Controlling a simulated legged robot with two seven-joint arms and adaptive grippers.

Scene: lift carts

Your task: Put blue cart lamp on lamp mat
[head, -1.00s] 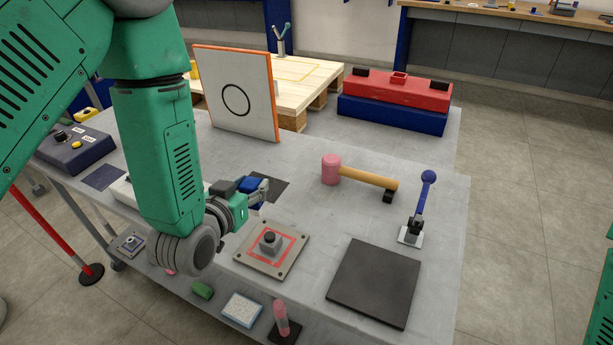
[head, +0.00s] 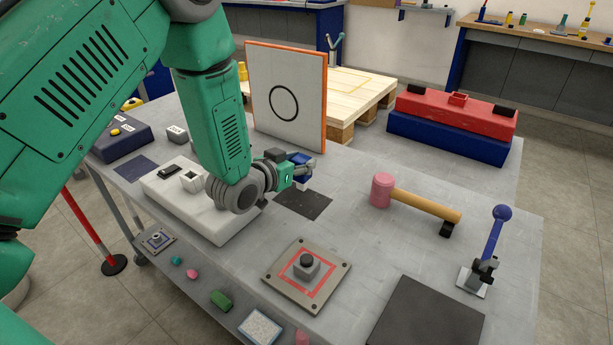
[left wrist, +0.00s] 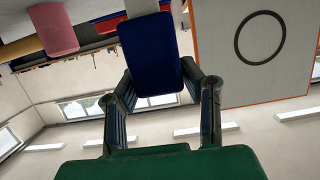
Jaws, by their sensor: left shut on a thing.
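My left gripper (head: 296,170) is shut on the blue cart lamp (head: 300,159), a small dark blue block with a pale part below it. In the left wrist view the blue lamp (left wrist: 152,52) sits between the two fingers. In the head view the lamp appears just above a dark mat (head: 303,204) on the grey table; a gap between them is hard to judge. Another dark blue mat (head: 137,168) lies at the left, and a larger black mat (head: 430,315) at the front right. I cannot tell which one is the lamp mat. My right gripper is not in view.
A white box (head: 205,222) lies left of my gripper. A white panel with a black ring (head: 285,95) stands behind it. A pink mallet (head: 382,190), a plate with a black knob (head: 305,275) and a blue-knobbed lever (head: 497,235) stand around. Clear table lies between them.

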